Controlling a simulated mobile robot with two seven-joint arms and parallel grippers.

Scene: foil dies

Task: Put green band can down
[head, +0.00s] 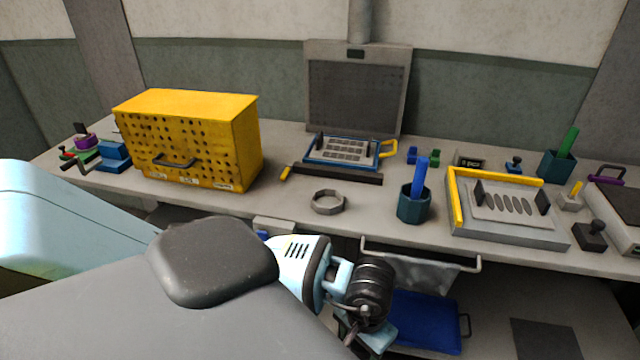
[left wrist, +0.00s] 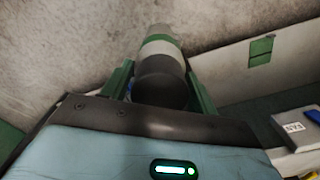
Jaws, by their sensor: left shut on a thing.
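The green band can (left wrist: 161,62) is grey with a green band near its far end and a dark near end. It shows in the left wrist view between the green fingers of my left gripper (left wrist: 158,80), which is shut on it. Pale wall lies behind the can, and I cannot see anything touching its far end. In the head view my left arm reaches to the bottom middle, in front of the bench (head: 290,215) edge. I cannot make out the can there. My right gripper is in neither view.
On the bench stand a yellow perforated cabinet (head: 185,140), a grey ring (head: 328,202), a teal cup (head: 414,206) with a blue tool, and a grey tray (head: 508,235) with yellow edging. A blue bin (head: 428,318) sits below. Bare bench surrounds the ring.

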